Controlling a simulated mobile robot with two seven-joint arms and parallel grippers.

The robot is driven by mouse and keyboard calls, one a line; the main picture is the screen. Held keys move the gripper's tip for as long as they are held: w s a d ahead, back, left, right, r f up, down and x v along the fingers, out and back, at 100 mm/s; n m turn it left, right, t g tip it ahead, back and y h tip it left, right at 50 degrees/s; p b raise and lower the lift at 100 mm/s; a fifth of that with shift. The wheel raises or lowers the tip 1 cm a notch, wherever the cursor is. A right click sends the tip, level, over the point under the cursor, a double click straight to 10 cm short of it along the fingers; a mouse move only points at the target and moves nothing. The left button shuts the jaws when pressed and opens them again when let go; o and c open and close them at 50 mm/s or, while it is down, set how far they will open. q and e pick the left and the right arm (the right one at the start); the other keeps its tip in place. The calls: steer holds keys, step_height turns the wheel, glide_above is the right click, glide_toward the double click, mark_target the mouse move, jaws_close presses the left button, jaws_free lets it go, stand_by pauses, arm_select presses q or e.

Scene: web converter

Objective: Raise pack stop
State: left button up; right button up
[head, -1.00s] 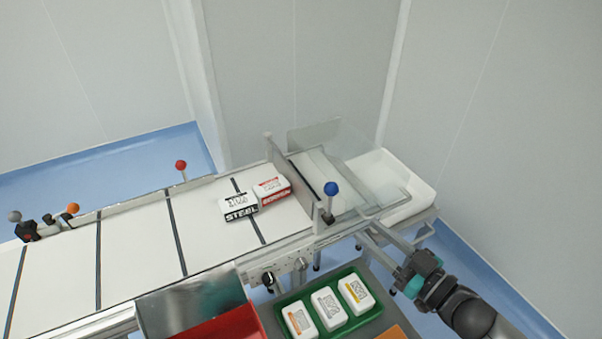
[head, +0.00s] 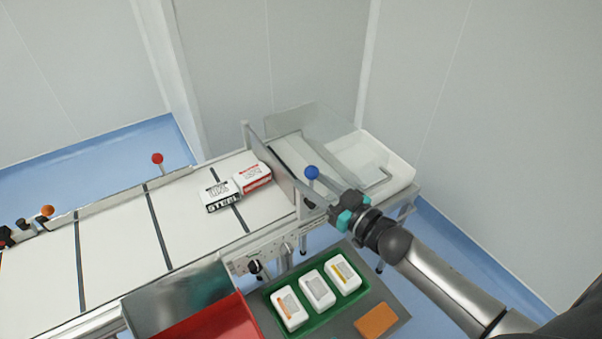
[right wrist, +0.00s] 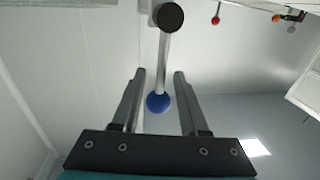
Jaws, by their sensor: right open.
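The pack stop (head: 283,176) is an upright plate standing across the conveyor, with a lever topped by a blue knob (head: 312,172) at its near end. Two cartons, one black and white (head: 220,196) and one red and white (head: 253,178), lie on the belt just left of the plate. My right gripper (head: 318,186) is at the blue knob, its fingers hard to make out in the head view. In the right wrist view its fingers (right wrist: 160,75) are apart, with the blue knob (right wrist: 158,102) and its rod showing between them. Contact cannot be told. My left gripper is not in view.
A clear guard (head: 310,125) and a white bin (head: 395,170) are beyond the stop. A green tray (head: 318,322) with white packs, an orange block (head: 376,321) and a red bin (head: 215,322) are in front. Red (head: 157,158) and orange (head: 47,210) knobs line the far rail.

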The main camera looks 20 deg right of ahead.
steer(key=shift+x, duration=1.85)
steer(key=shift+c, duration=0.3)
jaws_close()
